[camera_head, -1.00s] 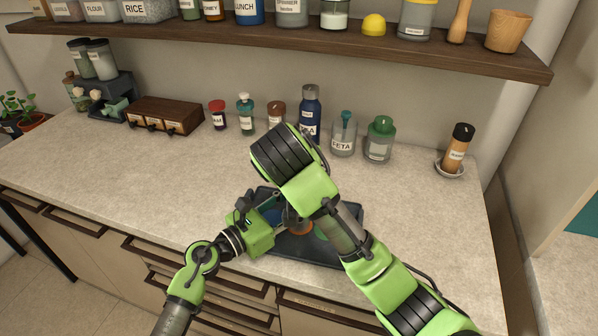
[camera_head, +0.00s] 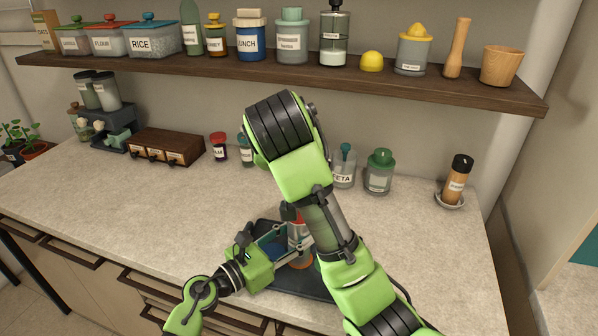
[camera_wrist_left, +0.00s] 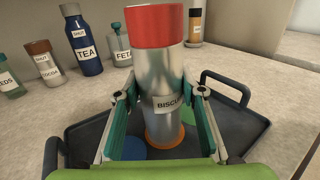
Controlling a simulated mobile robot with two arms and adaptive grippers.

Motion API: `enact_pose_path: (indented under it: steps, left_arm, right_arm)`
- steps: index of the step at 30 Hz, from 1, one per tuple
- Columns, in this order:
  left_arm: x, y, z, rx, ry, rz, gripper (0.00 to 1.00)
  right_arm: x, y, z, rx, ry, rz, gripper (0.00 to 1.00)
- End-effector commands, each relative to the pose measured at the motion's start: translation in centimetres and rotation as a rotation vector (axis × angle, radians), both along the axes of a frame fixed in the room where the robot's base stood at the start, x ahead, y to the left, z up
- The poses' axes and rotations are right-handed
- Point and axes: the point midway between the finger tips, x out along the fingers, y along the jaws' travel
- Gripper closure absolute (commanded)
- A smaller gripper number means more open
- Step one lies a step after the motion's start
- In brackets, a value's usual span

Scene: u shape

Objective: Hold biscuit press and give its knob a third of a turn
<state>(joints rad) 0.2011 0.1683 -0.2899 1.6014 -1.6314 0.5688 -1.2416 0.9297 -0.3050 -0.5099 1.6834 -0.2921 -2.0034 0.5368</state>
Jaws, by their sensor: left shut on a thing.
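The biscuit press is a silver cylinder (camera_wrist_left: 160,72) with a red knob (camera_wrist_left: 158,27) on top and a partly visible "BISCU" label. It stands upright on an orange disc (camera_wrist_left: 165,139) on a dark tray (camera_wrist_left: 238,122). My left gripper (camera_wrist_left: 161,102) is shut on the press, one finger on each side, below the knob. In the head view the press (camera_head: 297,233) shows between the left gripper (camera_head: 291,243) and my right arm, partly hidden. The red knob (camera_head: 291,213) is above the left fingers. My right gripper is hidden behind its own arm.
The tray (camera_head: 300,286) also carries a blue disc (camera_wrist_left: 133,148) and a green disc (camera_wrist_left: 188,115). Bottles and jars, including a green-lidded jar (camera_head: 379,172), line the back of the counter. A loaded wooden shelf (camera_head: 300,82) hangs above.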

Motion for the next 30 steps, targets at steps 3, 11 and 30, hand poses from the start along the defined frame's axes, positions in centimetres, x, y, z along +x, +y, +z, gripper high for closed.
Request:
enact_pose_path:
  steps: [3,11,30]
  left_arm:
    - [0.0,0.0,0.0,0.000,0.000,0.000,0.97]
    - [0.0,0.0,0.0,0.000,0.000,0.000,0.44]
    - [-4.8,5.3,-0.2,0.004,0.003,0.000,0.44]
  right_arm:
    - [0.0,0.0,0.0,0.000,0.000,0.000,0.46]
    - [0.0,0.0,0.0,0.000,0.000,0.000,0.46]
    - [0.0,0.0,0.0,0.000,0.000,0.000,0.46]
